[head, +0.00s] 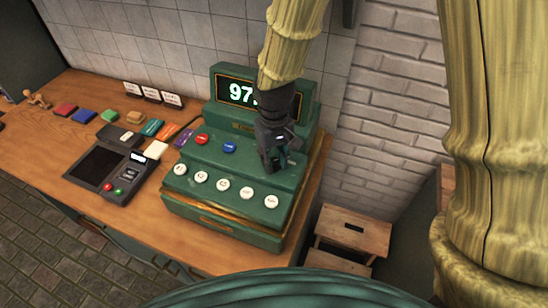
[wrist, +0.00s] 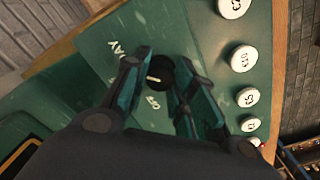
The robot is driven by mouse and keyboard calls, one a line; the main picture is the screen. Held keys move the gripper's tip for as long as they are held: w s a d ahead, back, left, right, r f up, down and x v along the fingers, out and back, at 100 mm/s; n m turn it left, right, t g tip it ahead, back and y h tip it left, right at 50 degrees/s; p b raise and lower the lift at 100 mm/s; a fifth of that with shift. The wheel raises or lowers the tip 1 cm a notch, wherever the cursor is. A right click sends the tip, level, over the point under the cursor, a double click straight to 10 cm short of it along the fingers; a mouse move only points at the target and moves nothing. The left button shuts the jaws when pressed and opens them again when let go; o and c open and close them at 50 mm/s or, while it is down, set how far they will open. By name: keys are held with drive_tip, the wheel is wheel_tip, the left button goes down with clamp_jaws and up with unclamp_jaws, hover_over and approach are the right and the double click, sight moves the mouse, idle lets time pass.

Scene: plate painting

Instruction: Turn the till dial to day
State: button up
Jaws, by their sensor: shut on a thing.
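The green till (head: 228,205) stands on the wooden counter, with a lit display (head: 240,93) reading 97 and more hidden by my arm. My gripper (head: 274,164) is over the right part of its sloped top and hides the dial in the head view. In the wrist view, the small black till dial (wrist: 161,72) sits between the two fingers of my gripper (wrist: 159,75), which is shut on it. A short pale mark on the dial points left. A label reading DAY (wrist: 120,49) is up and left of it. Another label, perhaps OFF (wrist: 153,100), is just below it.
White round keys (head: 222,184), a red button (head: 201,139) and a blue button (head: 229,146) are close to my gripper. A card terminal (head: 122,180) and several coloured blocks lie left on the counter (head: 40,140). A wooden stool (head: 352,230) stands right.

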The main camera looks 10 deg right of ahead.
sight(275, 161)
drive_tip(key=shift+m, duration=0.3)
drive_tip(key=o, duration=1)
drive_tip(key=shift+o, duration=0.2)
wheel_tip(275, 161, up, 12)
idle(0.3)
drive_tip(key=shift+d, duration=0.15)
